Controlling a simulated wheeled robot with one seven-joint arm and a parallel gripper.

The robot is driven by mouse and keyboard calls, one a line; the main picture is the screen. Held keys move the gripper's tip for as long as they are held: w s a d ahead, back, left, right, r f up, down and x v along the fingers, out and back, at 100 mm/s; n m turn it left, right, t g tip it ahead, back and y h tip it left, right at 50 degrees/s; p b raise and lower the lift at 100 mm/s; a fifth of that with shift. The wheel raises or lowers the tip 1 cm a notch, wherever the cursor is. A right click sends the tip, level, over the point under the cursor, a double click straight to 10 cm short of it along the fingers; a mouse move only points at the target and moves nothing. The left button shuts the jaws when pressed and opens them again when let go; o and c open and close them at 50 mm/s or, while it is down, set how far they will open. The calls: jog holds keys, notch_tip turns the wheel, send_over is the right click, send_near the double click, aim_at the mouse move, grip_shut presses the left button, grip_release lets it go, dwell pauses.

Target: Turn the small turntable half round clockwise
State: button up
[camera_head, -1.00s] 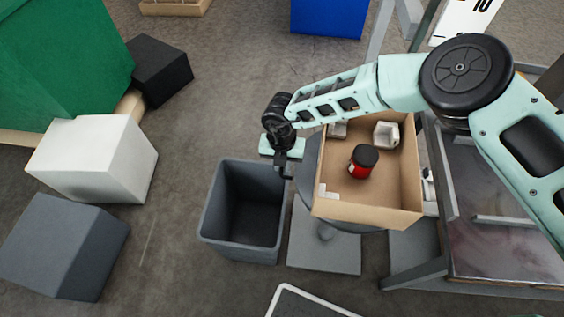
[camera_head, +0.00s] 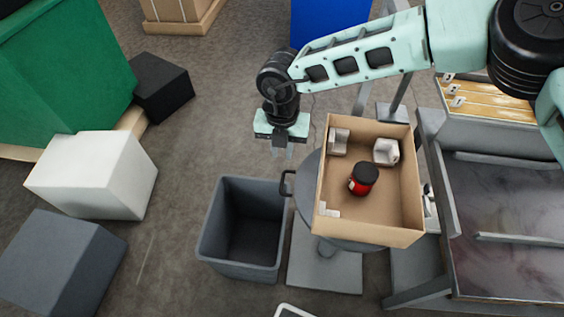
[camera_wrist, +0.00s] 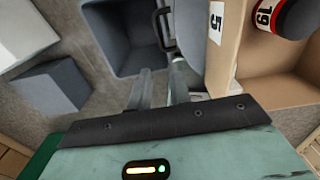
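The small turntable is a grey round disc (camera_head: 306,190) on a pedestal, mostly hidden under an open cardboard box (camera_head: 368,228). A dark handle (camera_head: 287,183) sticks out from the disc's left edge; it also shows in the wrist view (camera_wrist: 162,28). In the box are a red jar with a black lid (camera_head: 363,179) and pale fittings in several corners. My gripper (camera_head: 282,152) is beyond the handle in the head view, apart from it. In the wrist view its two fingers (camera_wrist: 160,88) stand apart with nothing between them.
A grey open bin (camera_head: 212,225) stands close left of the turntable. A metal frame table (camera_head: 437,205) is close on the right. White (camera_head: 95,175), grey (camera_head: 60,255) and black (camera_head: 160,88) blocks lie farther left, with clear floor between them and the bin.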

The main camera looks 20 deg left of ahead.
jog(key=shift+r, duration=1.4)
jog(key=w+a+r+n+t+y+p, duration=0.1)
jog(key=w+r+n+t+y, duration=0.1)
jog(key=r+n, duration=0.25)
jog(key=w+a+r+n+t+y, duration=0.1)
jog(key=w+r+n+t, duration=0.2)
jog(key=r, duration=0.2)
jog(key=s+d+r+n+y, duration=0.25)
jog(key=r+n+y, duration=0.25)
jog(key=r+n, duration=0.6)
jog(key=s+d+n+g+h+p, duration=0.1)
jog(key=s+d+n+h, duration=0.1)
jog(key=s+d+n, duration=0.4)
jog(key=s+d+n+g+h, duration=0.2)
jog(key=s+d+n, duration=0.4)
jog(key=d, duration=0.9)
jog(key=s+d+r+n+g+h+p, duration=0.1)
jog(key=s+d+n+g+h, duration=0.1)
jog(key=s+d+n, duration=0.4)
jog(key=d+n+h, duration=0.1)
jog(key=d+n, duration=0.3)
jog(key=shift+s+d+p, duration=0.3)
jog(key=shift+d+p, duration=0.05)
